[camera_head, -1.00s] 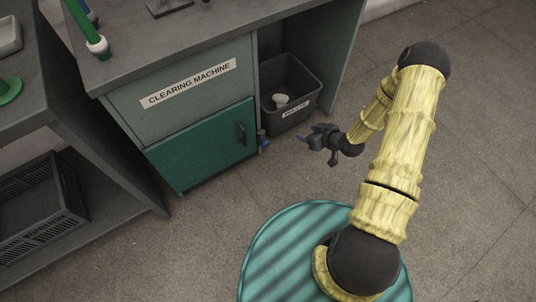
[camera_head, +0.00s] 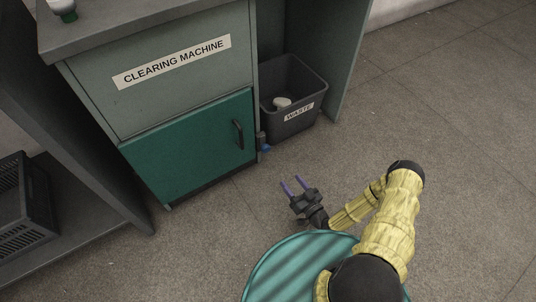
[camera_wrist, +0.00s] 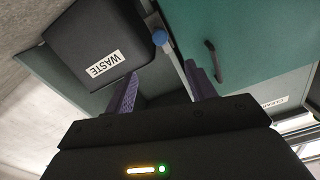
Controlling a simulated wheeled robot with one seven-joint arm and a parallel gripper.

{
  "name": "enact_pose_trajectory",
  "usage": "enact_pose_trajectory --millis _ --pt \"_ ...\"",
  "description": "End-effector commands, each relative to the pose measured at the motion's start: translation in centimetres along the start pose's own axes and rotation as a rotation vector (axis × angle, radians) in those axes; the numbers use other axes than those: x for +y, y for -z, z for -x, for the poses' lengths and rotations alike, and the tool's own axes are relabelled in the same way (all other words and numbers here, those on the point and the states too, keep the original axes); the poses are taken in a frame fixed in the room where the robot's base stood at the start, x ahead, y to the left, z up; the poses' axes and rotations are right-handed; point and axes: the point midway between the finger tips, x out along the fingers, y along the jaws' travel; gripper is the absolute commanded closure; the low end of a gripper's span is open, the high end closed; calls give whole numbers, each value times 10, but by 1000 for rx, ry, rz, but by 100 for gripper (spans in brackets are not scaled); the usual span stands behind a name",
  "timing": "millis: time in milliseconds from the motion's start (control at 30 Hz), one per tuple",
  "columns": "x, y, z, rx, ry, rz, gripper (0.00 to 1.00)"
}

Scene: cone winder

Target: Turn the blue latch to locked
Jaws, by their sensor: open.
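The blue latch (camera_head: 266,149) is small and sits low on the cabinet's right front edge, beside the teal door (camera_head: 190,150). In the wrist view the latch (camera_wrist: 160,38) shows as a round blue end on a grey post, beyond the fingertips. Whether it stands locked or unlocked I cannot tell. My gripper (camera_head: 292,186) is open and empty, its two purple fingers pointing up and left toward the cabinet, apart from the latch. In the wrist view the fingers of my gripper (camera_wrist: 160,85) are spread, with the latch roughly between their lines and farther off.
The teal door appears shut and has a dark vertical handle (camera_head: 238,135). A dark waste bin (camera_head: 290,125) stands in the recess right of the latch, with a white item inside. A black crate (camera_head: 27,215) is on the shelf at left. The floor before the cabinet is clear.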

Motion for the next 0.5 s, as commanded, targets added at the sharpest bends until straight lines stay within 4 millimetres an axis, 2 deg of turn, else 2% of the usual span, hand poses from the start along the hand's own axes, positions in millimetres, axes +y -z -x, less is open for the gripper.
enact_pose_trajectory --millis 267,500 --pt "0 0 -4 -2 1 1 45" --pt "0 -3 -35 -3 5 1 45"
